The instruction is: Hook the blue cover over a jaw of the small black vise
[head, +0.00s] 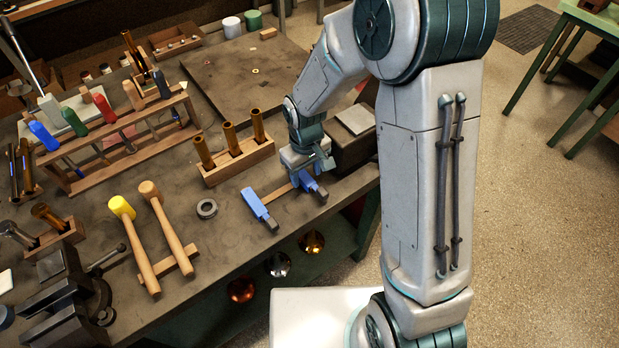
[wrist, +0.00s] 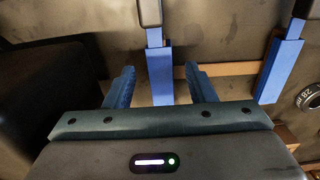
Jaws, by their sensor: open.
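Two blue covers with dark ends lie across a thin wooden strip near the bench's front edge. The left cover (head: 258,204) is clear of my arm in the head view and shows at right in the wrist view (wrist: 279,68). The right cover (head: 314,187) is partly hidden under my gripper (head: 308,171). In the wrist view this cover (wrist: 161,75) lies in line with the gap between the fingers of my gripper (wrist: 159,80). The fingers are apart, with nothing visibly gripped; contact cannot be told. A black vise (head: 67,308) with a bar handle stands at the lower left.
Two mallets (head: 143,243) rest left of a grey ring (head: 207,208). A wooden block with brass tubes (head: 237,160) stands behind the covers. A dark block with a grey top (head: 354,121) is right of my gripper. Bare bench lies between ring and left cover.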

